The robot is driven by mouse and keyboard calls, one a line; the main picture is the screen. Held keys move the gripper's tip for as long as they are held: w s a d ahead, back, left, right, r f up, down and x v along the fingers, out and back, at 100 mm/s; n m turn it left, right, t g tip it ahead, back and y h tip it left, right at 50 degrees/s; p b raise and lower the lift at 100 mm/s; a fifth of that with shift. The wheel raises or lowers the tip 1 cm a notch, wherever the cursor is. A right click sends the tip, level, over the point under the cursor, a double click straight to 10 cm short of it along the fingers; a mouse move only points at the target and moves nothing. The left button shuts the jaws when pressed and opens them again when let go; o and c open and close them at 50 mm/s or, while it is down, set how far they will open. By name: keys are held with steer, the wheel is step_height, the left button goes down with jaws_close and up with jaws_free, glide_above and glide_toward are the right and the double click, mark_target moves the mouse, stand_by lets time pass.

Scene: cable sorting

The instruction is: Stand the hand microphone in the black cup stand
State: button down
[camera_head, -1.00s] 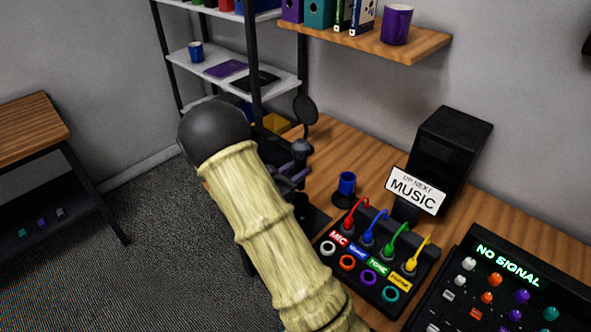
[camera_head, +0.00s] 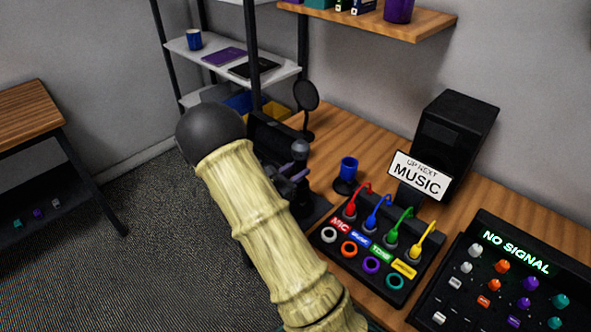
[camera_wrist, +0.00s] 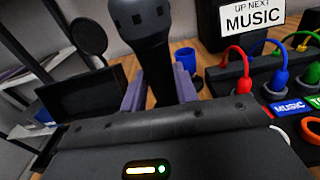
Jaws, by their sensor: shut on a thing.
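The hand microphone is dark, with a rounded grey head (camera_head: 300,151), and stands roughly upright in my gripper (camera_head: 290,172). In the wrist view its black body (camera_wrist: 156,50) rises between the two purple fingers of my gripper (camera_wrist: 160,88), which are shut on it. Its lower end is hidden behind the gripper body. A blue cup-shaped holder on a black round base (camera_head: 347,172), apparently the cup stand, is on the desk right of the microphone. Its blue side (camera_wrist: 186,58) shows just right of and behind the microphone in the wrist view.
A cable box (camera_head: 378,240) with coloured plugs is in front of the holder. A speaker (camera_head: 455,140) with a MUSIC sign (camera_head: 419,176) stands to the right, a mixer (camera_head: 515,280) at lower right. A round black disc on a stem (camera_head: 306,94) stands behind the microphone.

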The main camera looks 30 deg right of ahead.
steer(key=shift+w+f, duration=0.1)
steer(key=shift+f, duration=0.1)
steer(key=c, duration=1)
jaws_free()
steer(key=shift+s+a, duration=0.25)
steer(key=shift+a, duration=0.25)
steer(key=v, duration=1.6)
steer(key=shift+s+a+b, duration=0.2)
steer(key=shift+b, duration=0.15)
steer(key=shift+r, duration=0.1)
